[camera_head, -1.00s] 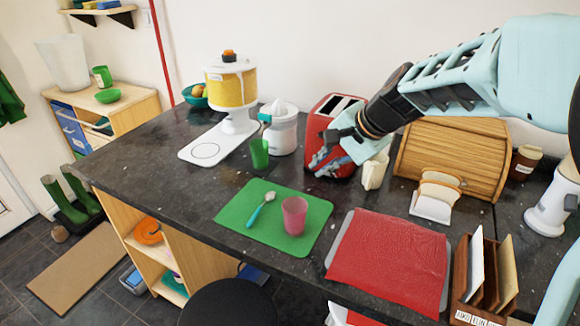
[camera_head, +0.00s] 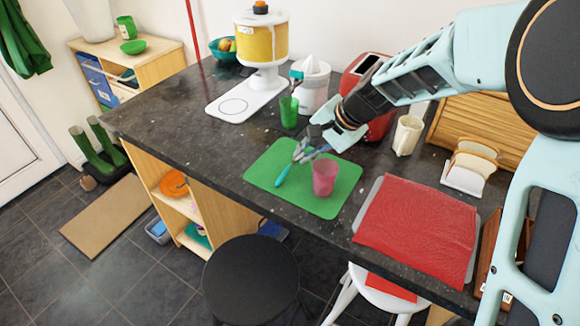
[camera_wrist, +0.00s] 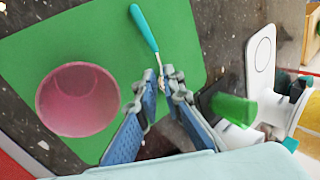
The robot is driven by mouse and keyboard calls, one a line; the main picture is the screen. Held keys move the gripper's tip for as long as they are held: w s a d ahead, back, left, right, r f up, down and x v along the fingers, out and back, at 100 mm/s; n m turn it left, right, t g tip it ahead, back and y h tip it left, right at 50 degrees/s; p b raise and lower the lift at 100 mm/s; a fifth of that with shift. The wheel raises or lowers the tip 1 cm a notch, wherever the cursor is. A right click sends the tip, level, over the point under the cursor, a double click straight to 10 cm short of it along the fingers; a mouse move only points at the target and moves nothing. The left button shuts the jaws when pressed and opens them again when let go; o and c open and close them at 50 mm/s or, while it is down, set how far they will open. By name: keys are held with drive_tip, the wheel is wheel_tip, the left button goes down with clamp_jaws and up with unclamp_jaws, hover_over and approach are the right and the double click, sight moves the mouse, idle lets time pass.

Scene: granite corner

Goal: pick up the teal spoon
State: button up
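The teal spoon (camera_head: 283,174) lies on the green mat (camera_head: 318,204), left of a pink cup (camera_head: 324,178). My gripper (camera_head: 303,152) is low over the mat at the spoon's bowl end. In the wrist view the spoon's teal handle (camera_wrist: 144,27) points away from my gripper (camera_wrist: 161,82). Its pale neck runs into the gap between my two fingers, which are open. Part of the spoon's bowl is hidden by the fingers. I cannot tell whether a finger touches the spoon. The pink cup (camera_wrist: 78,99) stands left of the fingers in the wrist view.
A green cup (camera_head: 289,112) and a white juicer (camera_head: 314,85) stand behind the mat. A red toaster (camera_head: 367,70) and a cream mug (camera_head: 407,135) stand behind and right of my gripper. A red cloth-like sheet (camera_head: 418,226) lies right of the mat. The left counter (camera_head: 175,110) is mostly clear.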

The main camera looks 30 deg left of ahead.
sight(293, 162)
drive_tip(key=x, duration=0.3)
drive_tip(key=shift+a+f, duration=0.25)
drive_tip(key=shift+f, duration=0.1)
clamp_jaws()
drive_tip(key=shift+r, duration=0.15)
